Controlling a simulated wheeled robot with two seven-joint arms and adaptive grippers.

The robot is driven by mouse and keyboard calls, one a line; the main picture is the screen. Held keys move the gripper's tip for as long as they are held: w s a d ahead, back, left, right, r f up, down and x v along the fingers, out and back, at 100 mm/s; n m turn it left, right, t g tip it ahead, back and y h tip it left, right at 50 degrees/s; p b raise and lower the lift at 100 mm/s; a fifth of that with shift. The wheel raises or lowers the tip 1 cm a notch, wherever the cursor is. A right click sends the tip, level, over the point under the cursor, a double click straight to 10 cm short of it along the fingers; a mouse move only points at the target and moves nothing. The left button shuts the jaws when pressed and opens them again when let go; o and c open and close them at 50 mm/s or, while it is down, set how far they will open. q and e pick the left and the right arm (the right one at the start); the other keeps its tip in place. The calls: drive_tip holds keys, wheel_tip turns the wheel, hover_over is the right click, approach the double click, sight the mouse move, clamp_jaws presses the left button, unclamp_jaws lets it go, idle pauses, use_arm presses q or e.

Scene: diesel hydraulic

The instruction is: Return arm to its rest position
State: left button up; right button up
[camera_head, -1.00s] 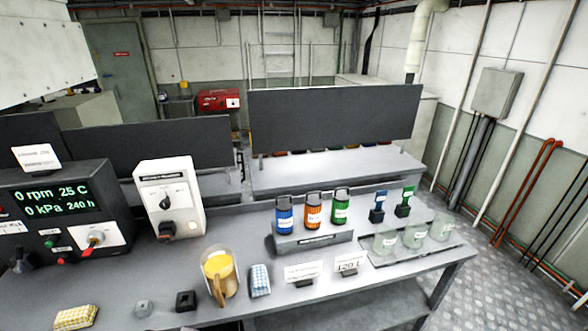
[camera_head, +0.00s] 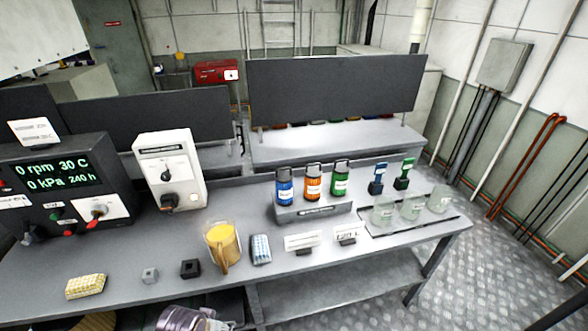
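Neither of my grippers shows in the head view. A silvery rounded object (camera_head: 182,319) shows at the bottom edge, below the table's front; I cannot tell whether it is part of my arm. The workbench (camera_head: 330,266) carries a black control panel (camera_head: 50,185) reading 0 rpm, 30 C, 0 kPa and 240 h. A white switch box (camera_head: 170,170) stands to its right. A glass jug (camera_head: 222,245) of yellow liquid stands near the front edge. No arm is seen over the bench.
Blue, orange and green bottles stand in a grey rack (camera_head: 315,212). Glass beakers (camera_head: 411,208) stand on a tray at right. A yellow checked cloth (camera_head: 86,286), small blocks, a blue checked cloth (camera_head: 261,249) and label cards line the front. The floor at right (camera_head: 505,265) is clear.

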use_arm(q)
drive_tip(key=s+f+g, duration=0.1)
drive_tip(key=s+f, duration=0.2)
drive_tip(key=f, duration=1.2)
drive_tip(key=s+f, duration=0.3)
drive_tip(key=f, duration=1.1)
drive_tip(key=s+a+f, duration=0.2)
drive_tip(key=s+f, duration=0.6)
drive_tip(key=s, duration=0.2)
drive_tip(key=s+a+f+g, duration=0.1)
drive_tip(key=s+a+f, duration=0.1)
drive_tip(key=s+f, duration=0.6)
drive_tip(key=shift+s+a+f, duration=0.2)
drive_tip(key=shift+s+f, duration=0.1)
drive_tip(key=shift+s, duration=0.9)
